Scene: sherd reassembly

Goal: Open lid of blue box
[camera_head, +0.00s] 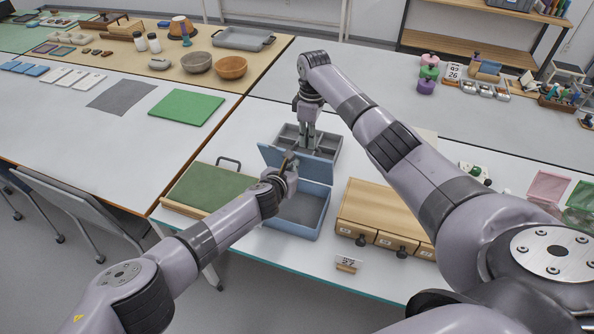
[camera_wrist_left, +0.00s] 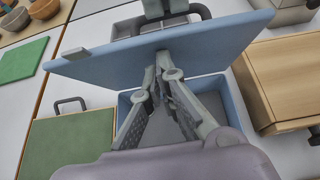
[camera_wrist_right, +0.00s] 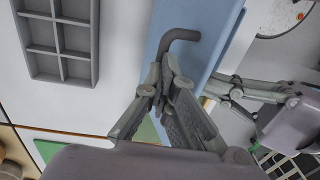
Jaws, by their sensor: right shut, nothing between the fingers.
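The blue box (camera_head: 297,228) stands on the white table with its lid (camera_head: 318,170) raised and tilted steeply; the grey inside floor shows. My left gripper (camera_head: 289,163) is over the open box, its fingertips together against or very near the lid's inner face; the lid also shows in the left wrist view (camera_wrist_left: 215,45). My right gripper (camera_head: 304,148) is behind the lid, shut and empty. In the right wrist view its fingertips (camera_wrist_right: 160,75) are close to a dark bent handle (camera_wrist_right: 180,35) on the lid's outer side (camera_wrist_right: 210,20); contact is unclear.
A grey compartment tray (camera_head: 327,144) lies behind the lid.

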